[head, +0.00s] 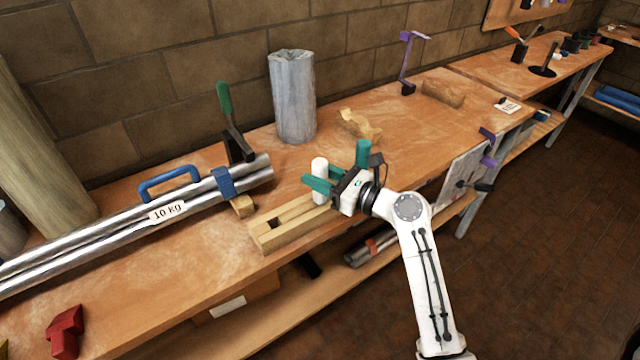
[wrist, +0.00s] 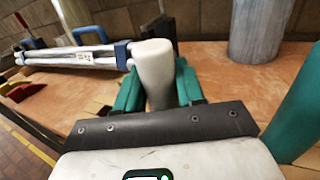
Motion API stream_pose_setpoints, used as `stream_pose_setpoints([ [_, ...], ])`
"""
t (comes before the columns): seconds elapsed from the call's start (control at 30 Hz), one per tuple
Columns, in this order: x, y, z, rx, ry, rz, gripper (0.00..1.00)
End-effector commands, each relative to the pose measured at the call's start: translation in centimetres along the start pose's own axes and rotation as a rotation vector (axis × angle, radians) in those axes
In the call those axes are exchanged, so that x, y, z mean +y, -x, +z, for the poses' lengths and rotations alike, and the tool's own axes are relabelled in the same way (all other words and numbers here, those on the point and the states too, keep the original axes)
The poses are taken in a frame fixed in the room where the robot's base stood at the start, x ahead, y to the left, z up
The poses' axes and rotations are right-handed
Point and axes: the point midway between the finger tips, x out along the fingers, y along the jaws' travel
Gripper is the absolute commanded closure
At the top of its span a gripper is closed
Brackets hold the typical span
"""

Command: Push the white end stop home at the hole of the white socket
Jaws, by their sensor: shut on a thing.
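The white end stop (head: 320,166) is a rounded upright peg. My gripper (head: 321,181) is shut on it, with one green finger on each side. The wrist view also shows the white end stop (wrist: 155,72) between the fingers. It stands over the right part of a pale wooden block (head: 290,239); I cannot tell whether its lower end touches the block. A dark square opening (head: 274,222) shows in the block's left part, apart from the peg. No clearly white socket shows; a hole under the peg would be hidden by the peg and fingers.
A green cylinder (head: 363,152) stands close beside my gripper. Steel tubes (head: 110,222) with a blue handle lie at left, near a green-handled clamp (head: 232,130). A grey cylinder (head: 293,97) stands behind.

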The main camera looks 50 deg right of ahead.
Motion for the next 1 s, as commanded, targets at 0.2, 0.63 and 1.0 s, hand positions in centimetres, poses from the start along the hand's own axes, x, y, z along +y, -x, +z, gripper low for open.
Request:
stream_pose_setpoints([
  [0.2,0.0,0.0,0.0,0.000,0.000,0.000,0.88],
  [0.63,0.0,0.0,1.0,-0.003,0.003,0.001,0.97],
  [1.0,0.0,0.0,7.8,-0.004,0.004,0.001,0.97],
])
